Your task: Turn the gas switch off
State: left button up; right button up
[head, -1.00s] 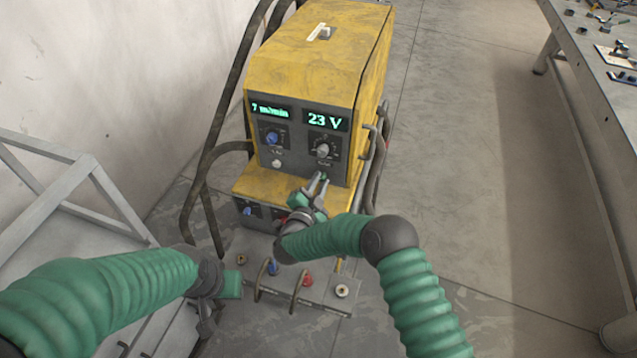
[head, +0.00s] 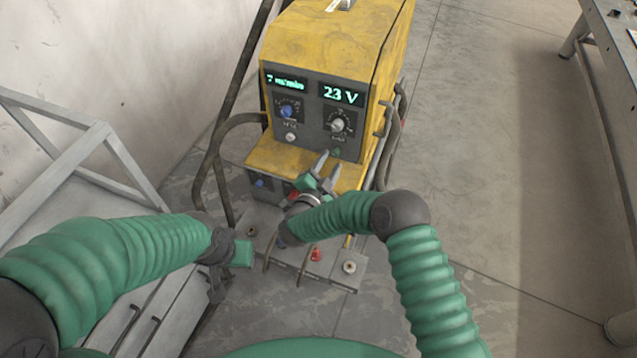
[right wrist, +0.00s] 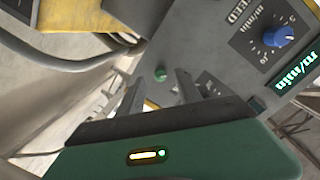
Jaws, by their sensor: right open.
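The yellow welding machine (head: 325,45) has a dark front panel with two displays and two knobs. I cannot tell which control is the gas switch. A small green button (head: 336,152) sits low on the panel, below the grey-white knob (head: 338,125). My right gripper (head: 326,164) is open and empty just in front of the lower panel, close to that button. In the right wrist view the green button (right wrist: 160,75) shows between the two spread fingers (right wrist: 160,92). My left gripper (head: 220,280) hangs at lower left, away from the panel; its jaws are unclear.
A blue knob (head: 287,112) and a white button (head: 290,137) are on the panel's left. Thick cables run at the machine's sides. A grey metal frame (head: 90,140) stands left; open floor lies right.

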jog(key=b+v, duration=0.1)
jog(key=v, duration=1.2)
jog(key=shift+s+a, duration=0.15)
jog(key=shift+s, duration=0.25)
jog(key=w+r+n+g+y, duration=0.1)
jog(key=w+r+n+y, duration=0.2)
jog(key=w+n+y, duration=0.25)
jog(key=s+d+n+g+y, duration=0.2)
jog(key=s+d+n+g, duration=0.25)
jog(key=d, duration=0.25)
jog(key=s+d+f+n+g+h, duration=0.1)
jog(key=s+d+g, duration=0.7)
jog(key=s+d, duration=0.9)
jog(key=s+n+h, duration=0.1)
jog(key=s, duration=0.1)
jog(key=shift+s+d+f, duration=0.3)
jog(key=shift+s+d, duration=0.05)
jog(key=shift+d, duration=0.2)
